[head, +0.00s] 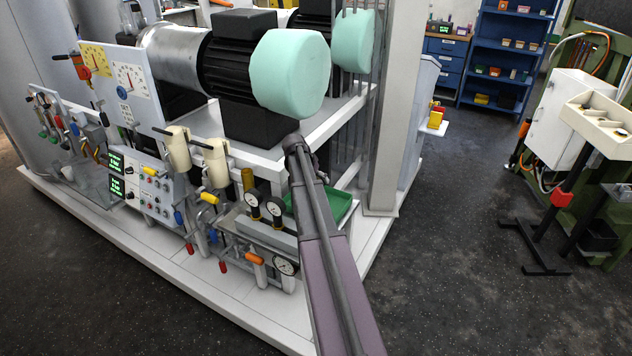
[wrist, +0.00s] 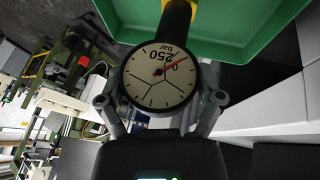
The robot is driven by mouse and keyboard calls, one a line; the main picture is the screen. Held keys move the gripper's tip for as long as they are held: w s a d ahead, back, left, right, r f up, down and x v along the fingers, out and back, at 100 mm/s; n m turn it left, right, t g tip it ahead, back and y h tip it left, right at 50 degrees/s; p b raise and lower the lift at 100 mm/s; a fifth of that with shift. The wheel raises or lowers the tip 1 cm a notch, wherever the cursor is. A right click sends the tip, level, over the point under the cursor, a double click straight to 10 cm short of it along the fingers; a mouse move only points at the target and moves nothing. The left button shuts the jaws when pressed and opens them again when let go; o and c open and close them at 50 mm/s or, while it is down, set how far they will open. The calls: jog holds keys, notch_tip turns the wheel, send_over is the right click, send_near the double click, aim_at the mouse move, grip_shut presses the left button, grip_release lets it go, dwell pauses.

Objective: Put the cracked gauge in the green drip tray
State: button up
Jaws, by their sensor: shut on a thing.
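The cracked gauge (wrist: 160,78) is a round, black-rimmed dial with dark crack lines and a red needle, marked 250 bar upside down in the wrist view. My gripper (wrist: 161,99) is shut on it, one finger at each side of the rim. A dark stem with a yellow part runs up from the gauge. The green drip tray (wrist: 235,35) fills the top of the wrist view behind the gauge. I cannot tell whether they touch. In the head view the green tray (head: 336,207) shows partly behind my arm, which hides my gripper.
Two black gauges (head: 264,204) stand upright left of my arm, and another gauge (head: 285,266) sits lower. A panel with hoses and valves (head: 150,190) is further left. A motor with a pale green end (head: 290,72) stands above.

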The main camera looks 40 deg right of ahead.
jog(key=o, duration=1.1)
jog(key=shift+c, duration=0.2)
jog(key=p+v, duration=0.2)
jog(key=shift+r+p, duration=0.35)
jog(key=shift+r, duration=0.05)
jog(key=p+v, duration=0.8)
jog(key=v, duration=0.1)
jog(key=shift+a+r, duration=0.15)
jog(key=shift+a, duration=0.05)
jog(key=s+a+n+y, duration=0.1)
jog(key=s+a+n, duration=0.3)
jog(key=a, duration=0.9)
jog(key=s+a+f+n+y, duration=0.1)
jog(key=s+a+n, duration=0.3)
jog(key=s+a, duration=0.4)
jog(key=s+a+f+n+t+y, duration=0.1)
jog(key=s+a+n+y, duration=0.2)
jog(key=a, duration=1.4)
jog(key=s+n, duration=0.2)
jog(key=s, duration=0.1)
jog(key=shift+a, duration=0.3)
